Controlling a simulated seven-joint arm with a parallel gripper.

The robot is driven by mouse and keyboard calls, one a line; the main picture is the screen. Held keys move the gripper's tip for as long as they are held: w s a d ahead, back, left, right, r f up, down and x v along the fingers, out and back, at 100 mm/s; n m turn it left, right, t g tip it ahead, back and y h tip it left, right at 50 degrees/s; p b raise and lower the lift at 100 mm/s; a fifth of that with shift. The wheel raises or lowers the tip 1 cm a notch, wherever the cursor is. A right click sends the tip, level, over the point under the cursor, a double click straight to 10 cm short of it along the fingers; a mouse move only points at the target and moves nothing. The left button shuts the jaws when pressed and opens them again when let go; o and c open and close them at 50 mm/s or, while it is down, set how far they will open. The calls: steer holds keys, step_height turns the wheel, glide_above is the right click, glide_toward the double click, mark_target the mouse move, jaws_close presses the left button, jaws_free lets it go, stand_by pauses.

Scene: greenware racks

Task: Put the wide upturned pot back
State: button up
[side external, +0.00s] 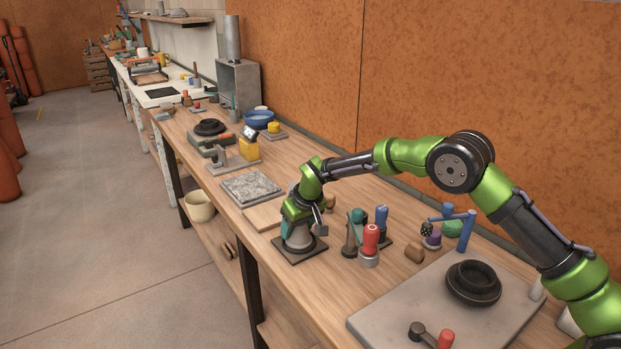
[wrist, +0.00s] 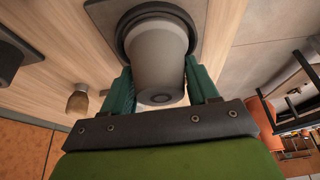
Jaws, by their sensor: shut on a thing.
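The wide upturned pot (side external: 298,241) is grey with a darker, flared lower rim. It is upright, mouth down, over a dark square board (side external: 319,248) near the bench's front edge. In the wrist view the pot (wrist: 158,55) narrows toward me, and the board (wrist: 211,22) shows behind it. My gripper (side external: 299,216) is above the pot in the side view. In the wrist view my gripper (wrist: 160,88) has a teal finger on each side of the pot's narrow end and is shut on it. I cannot tell whether the rim touches the board.
A red-topped bottle (side external: 370,241), a blue-topped bottle (side external: 381,217) and other small items stand right of the pot. A wooden board (side external: 263,217) and a speckled slab (side external: 251,188) lie to its left. A large grey slab (side external: 400,318) holds a dark round form (side external: 473,283).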

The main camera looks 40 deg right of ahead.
steer(key=shift+f, duration=0.2)
steer(key=o, duration=1.2)
steer(key=shift+r, duration=0.1)
steer(key=v, duration=1.6)
steer(key=s+d+r+m, duration=0.1)
steer(key=s+d+r, duration=0.1)
steer(key=s, duration=0.5)
steer(key=s+d+r+m+t+y, duration=0.1)
steer(key=s+r, duration=0.3)
steer(key=s, duration=0.4)
steer(key=s+d+r+m, duration=0.1)
steer(key=s+d+r, duration=0.2)
steer(key=s, duration=0.5)
steer(key=shift+r+t+y, duration=0.4)
steer(key=shift+r, duration=0.1)
steer(key=shift+m+t, duration=0.4)
steer(key=shift+m, duration=0.1)
steer(key=s+f, duration=0.1)
steer(key=s, duration=0.2)
steer(key=s+f, duration=0.1)
steer(key=s, duration=0.2)
steer(key=s+f, duration=0.1)
steer(key=s, duration=0.2)
steer(key=shift+d+f, duration=0.1)
steer(key=shift+d, duration=0.2)
steer(key=shift+c, duration=0.6)
